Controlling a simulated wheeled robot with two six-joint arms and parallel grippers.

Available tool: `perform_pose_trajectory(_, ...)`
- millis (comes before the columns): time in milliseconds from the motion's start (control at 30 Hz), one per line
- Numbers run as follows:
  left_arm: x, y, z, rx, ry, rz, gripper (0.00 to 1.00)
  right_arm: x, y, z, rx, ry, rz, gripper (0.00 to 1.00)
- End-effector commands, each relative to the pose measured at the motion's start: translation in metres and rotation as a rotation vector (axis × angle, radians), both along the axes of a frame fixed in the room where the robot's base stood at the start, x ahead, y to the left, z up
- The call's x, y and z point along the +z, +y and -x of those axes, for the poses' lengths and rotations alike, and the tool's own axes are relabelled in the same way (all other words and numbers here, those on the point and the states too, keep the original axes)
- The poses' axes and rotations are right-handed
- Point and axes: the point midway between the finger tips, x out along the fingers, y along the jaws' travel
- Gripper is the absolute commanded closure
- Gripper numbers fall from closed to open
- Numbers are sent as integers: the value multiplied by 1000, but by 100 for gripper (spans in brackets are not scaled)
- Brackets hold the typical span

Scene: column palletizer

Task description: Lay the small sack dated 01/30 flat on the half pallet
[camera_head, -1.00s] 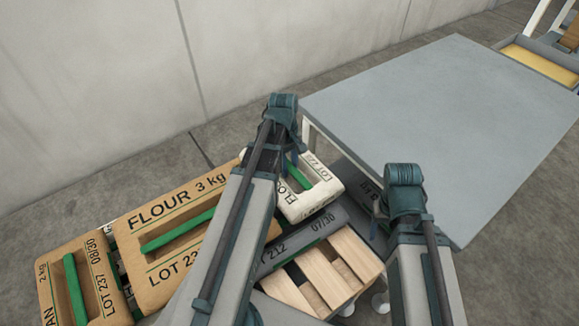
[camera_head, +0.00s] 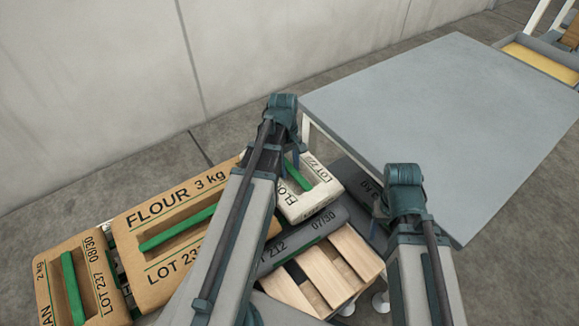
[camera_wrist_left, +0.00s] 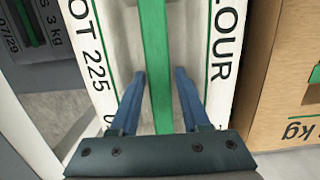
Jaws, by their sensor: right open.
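A white flour sack (camera_head: 325,195) with a green strap handle (camera_wrist_left: 153,60) lies behind my left forearm. The left wrist view shows "LOT 225" on it; its date is cut off, and I can read 01/30 nowhere. My left gripper (camera_wrist_left: 160,85) has its two blue fingers apart, one on each side of the green strap. The half pallet (camera_head: 322,272) has bare wooden slats at its front, and a dark sack (camera_head: 330,224) marked "212" and "07/30" lies across its back. My right gripper (camera_head: 381,214) is open and mostly hidden by its wrist, near the pallet's right side.
Tan sacks lie left: a 3 kg flour sack (camera_head: 160,220) and a 2 kg one dated 08/30 (camera_head: 95,260). Another dark sack (camera_head: 352,180) lies beside the white one. A large grey table (camera_head: 440,120) stands behind to the right, its top clear.

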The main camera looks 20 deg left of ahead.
Motion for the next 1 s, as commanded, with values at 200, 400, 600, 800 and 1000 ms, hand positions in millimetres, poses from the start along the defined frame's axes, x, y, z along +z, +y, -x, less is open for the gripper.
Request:
perform_pose_trajectory(200,0,0,0,0,0,0,38,0,0,0,0,0,0,38)
perform_pose_trajectory(400,1,0,0,0,0,0,38,1,0,0,0,0,0,38)
perform_pose_trajectory(600,11,0,0,0,0,0,38,11,0,0,0,0,0,38)
perform_pose_trajectory(800,34,2,-1,0,0,0,38,34,0,0,0,0,0,38)
perform_pose_trajectory(1000,65,5,-3,0,0,0,38,65,0,0,0,0,0,38)
